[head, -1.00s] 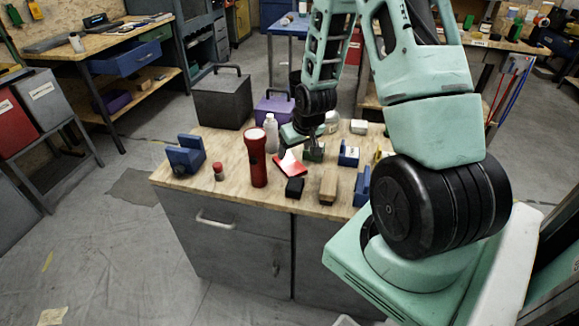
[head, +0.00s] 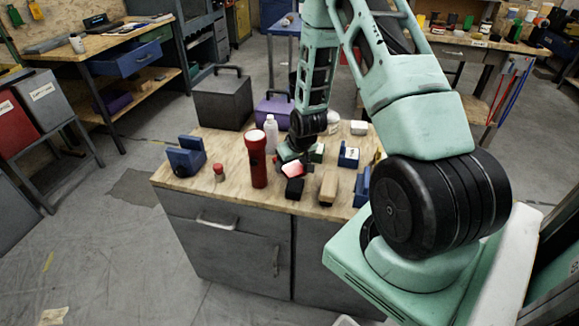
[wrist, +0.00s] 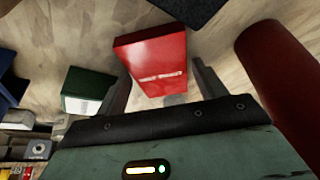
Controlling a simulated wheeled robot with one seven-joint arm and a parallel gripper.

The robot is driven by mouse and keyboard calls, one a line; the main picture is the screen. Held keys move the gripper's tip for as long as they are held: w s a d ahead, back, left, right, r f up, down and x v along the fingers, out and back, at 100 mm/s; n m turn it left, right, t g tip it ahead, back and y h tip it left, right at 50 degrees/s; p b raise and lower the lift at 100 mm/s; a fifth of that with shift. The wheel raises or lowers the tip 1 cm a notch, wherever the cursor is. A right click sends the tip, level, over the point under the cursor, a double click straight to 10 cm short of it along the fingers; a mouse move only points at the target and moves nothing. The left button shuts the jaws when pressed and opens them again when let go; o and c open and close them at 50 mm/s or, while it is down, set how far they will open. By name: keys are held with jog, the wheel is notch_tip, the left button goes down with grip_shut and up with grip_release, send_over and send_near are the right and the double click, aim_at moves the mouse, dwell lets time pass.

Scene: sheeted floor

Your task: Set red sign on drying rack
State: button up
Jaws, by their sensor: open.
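The red sign (head: 293,170) lies on the wooden top of the grey cabinet, just in front of my gripper (head: 287,160). In the wrist view the red sign (wrist: 158,58) has faint white lettering along its near edge. My gripper's two dark fingers (wrist: 160,80) are open, one on each side of the sign's near end. I cannot tell whether they touch it. I cannot make out with certainty which thing is the drying rack; a blue slotted block (head: 185,157) stands at the left of the top.
A red flashlight (head: 257,160) stands close to the sign, and a black block (head: 294,188) lies before it. A wooden-topped brush (head: 328,186), a green block (wrist: 88,88) and more blue blocks (head: 348,156) crowd the right. A clear bottle (head: 271,134) stands behind.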

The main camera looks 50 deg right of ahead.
aim_at(292, 166)
jog(key=c, duration=0.8)
notch_tip(292, 166, up, 10)
